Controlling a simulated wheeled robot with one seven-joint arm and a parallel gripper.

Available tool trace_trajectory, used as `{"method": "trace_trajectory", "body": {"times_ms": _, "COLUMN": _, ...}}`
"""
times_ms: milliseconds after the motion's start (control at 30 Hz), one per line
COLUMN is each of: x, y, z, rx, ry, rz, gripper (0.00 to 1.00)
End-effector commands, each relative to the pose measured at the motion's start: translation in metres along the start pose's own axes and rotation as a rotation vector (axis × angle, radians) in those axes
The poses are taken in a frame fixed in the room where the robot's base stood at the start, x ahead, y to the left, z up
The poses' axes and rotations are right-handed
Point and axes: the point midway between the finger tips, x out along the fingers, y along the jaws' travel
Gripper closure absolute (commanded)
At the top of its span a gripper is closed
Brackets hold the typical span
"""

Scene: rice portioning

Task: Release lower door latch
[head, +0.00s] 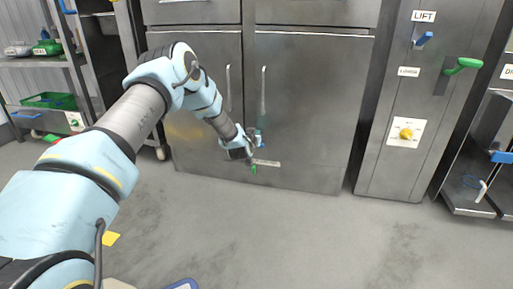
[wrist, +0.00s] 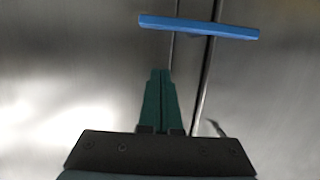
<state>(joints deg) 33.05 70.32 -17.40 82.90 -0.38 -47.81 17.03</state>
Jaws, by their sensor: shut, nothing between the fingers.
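A blue bar (wrist: 199,27), which looks like the latch, lies almost level across the top of the wrist view, in front of the steel door. A small blue piece (head: 262,146) low on the doors in the head view seems to be the same bar. My gripper (wrist: 160,72) is shut with its green fingers together and nothing between them. The fingertips are below and left of the bar in the wrist view, apart from it. In the head view my gripper (head: 254,168) is low in front of the steel doors (head: 310,110); the wrist partly hides that area.
Two vertical door handles (head: 263,92) stand above my gripper. To the right, a steel panel holds a blue lever under a LIFT label (head: 424,16), a green handle (head: 463,66) and a yellow knob (head: 406,133). The grey floor (head: 280,235) in front is mostly clear.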

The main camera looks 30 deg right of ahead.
Motion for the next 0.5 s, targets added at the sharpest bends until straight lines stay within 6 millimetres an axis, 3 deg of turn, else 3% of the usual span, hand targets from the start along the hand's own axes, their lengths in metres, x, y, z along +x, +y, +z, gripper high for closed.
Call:
{"method": "trace_trajectory", "body": {"times_ms": 200, "x": 0.011, "y": 0.0, "z": 0.031, "rx": 0.0, "ry": -0.001, "rz": 0.0, "gripper": 1.0}}
{"method": "trace_trajectory", "body": {"times_ms": 500, "x": 0.013, "y": 0.0, "z": 0.039, "rx": 0.001, "ry": 0.0, "rz": 0.0, "gripper": 1.0}}
